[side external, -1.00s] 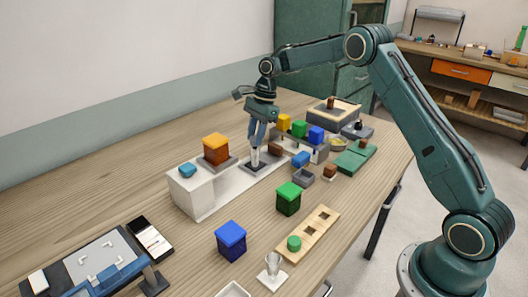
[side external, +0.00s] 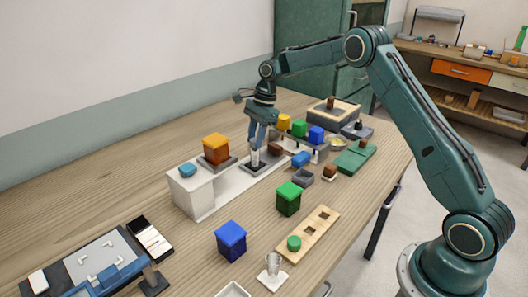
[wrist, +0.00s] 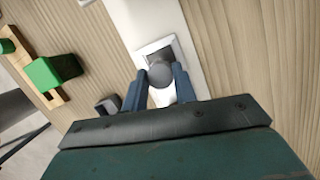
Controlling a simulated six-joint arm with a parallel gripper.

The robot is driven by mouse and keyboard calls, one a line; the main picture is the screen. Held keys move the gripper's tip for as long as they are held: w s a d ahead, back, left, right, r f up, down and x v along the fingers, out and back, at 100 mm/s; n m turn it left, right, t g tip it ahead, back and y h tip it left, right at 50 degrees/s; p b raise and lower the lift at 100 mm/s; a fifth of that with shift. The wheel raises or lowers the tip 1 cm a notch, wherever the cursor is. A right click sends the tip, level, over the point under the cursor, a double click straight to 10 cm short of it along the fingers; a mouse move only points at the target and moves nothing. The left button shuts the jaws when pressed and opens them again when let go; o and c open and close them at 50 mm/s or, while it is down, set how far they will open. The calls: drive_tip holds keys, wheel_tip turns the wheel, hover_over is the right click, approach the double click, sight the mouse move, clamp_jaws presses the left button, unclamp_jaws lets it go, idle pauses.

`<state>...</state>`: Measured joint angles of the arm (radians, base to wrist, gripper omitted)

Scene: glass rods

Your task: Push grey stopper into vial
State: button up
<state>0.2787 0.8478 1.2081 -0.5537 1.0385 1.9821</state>
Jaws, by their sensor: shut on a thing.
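A grey round stopper (wrist: 160,74) sits between the two blue fingers of my gripper (wrist: 160,84) in the wrist view. The fingers are shut on it. In the side view my gripper (side external: 257,147) points down, with its fingertips just over a small pale upright vial (side external: 255,159). The vial stands on a dark patch of the long white base. The stopper is hidden by the fingers in the side view, and I cannot tell how deep it sits in the vial. In the wrist view the stopper covers the vial.
An orange block (side external: 215,146) stands left of my gripper on the white base (side external: 203,201). Green (side external: 288,197) and blue (side external: 230,239) blocks stand in front. The wooden table behind is clear.

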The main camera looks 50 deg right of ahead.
drive_tip(key=shift+f, duration=0.2)
drive_tip(key=o, duration=0.7)
drive_tip(key=shift+c, duration=0.2)
